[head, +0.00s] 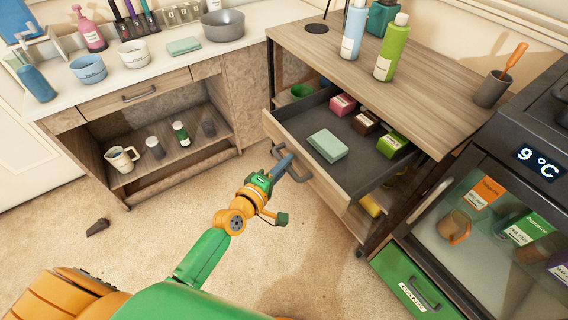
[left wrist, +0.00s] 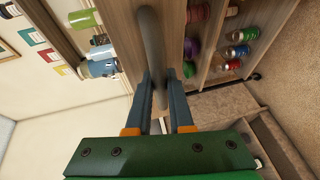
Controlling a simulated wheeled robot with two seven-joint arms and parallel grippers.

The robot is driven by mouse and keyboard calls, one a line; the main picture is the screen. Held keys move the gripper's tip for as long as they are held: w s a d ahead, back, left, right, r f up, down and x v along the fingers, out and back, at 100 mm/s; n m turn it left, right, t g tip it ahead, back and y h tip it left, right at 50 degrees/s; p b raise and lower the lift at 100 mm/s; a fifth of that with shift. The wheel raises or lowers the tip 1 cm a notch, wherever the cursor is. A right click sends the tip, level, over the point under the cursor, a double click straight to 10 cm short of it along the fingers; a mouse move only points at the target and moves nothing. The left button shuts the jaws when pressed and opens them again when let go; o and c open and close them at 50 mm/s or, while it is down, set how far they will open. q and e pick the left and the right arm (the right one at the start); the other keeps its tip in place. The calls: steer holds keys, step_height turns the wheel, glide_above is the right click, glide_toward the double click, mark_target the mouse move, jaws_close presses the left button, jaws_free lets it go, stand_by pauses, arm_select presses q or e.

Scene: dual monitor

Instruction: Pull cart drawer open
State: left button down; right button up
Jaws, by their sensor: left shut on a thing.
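The cart (head: 445,85) has a wooden top, and its drawer (head: 352,172) stands well open toward me. Inside the drawer are a pale green sponge-like block and several small boxes. The drawer's grey bar handle (head: 276,149) is on its wooden front. My left gripper (head: 287,161) reaches the handle from the lower left. In the left wrist view the handle bar (left wrist: 150,45) runs between the two blue fingers (left wrist: 160,80), and the gripper is shut on it. The fingers hide part of the handle in the head view. My right gripper is not in view.
Two bottles (head: 391,50) and a cup with an orange-handled tool (head: 492,90) stand on the cart top. A small fridge (head: 505,200) reading 9 °C is at the right. A white counter (head: 140,70) is at the left. Carpet (head: 170,220) lies mostly clear, with a dark wedge (head: 98,227).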

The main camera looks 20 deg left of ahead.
arm_select(q)
steer(key=shift+s, duration=0.1)
stand_by(0.3)
steer(key=c, duration=1.1)
jaws_free()
steer(key=v, duration=0.7)
steer(key=shift+p, duration=0.4)
